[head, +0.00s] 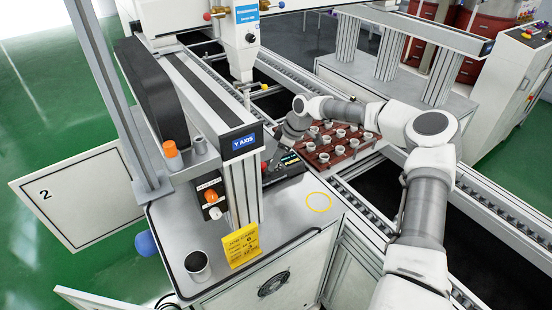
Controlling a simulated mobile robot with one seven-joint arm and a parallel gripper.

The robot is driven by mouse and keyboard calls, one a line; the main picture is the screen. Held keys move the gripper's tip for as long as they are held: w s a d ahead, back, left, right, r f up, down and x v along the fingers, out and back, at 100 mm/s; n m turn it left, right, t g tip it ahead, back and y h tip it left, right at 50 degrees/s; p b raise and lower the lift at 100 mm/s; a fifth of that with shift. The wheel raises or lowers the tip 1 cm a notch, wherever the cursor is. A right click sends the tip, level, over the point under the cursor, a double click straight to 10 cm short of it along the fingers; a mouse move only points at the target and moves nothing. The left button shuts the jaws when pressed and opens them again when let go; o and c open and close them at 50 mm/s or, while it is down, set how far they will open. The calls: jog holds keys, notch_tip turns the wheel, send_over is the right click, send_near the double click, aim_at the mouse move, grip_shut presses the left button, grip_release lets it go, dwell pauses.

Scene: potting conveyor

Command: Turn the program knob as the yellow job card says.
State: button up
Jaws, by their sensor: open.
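The yellow job card (242,246) stands on the front of the grey machine table, leaning against a post. Its printed lines are too small to read surely. A black control panel (288,168) with a small lit display lies behind the post, partly covered by the post and my gripper. I cannot make out the program knob on it. My gripper (271,163) is open and points down at the panel's left part. Its fingertips are small and partly hidden, so contact cannot be told. A small box (211,199) with an orange button and a white round part is fixed left of the post.
A red-brown tray (345,150) with several white pots sits on the conveyor behind my wrist. The Y-axis beam (195,95) rises left of my gripper.

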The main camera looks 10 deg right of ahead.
jog(key=v, duration=1.7)
jog(key=shift+r, duration=0.2)
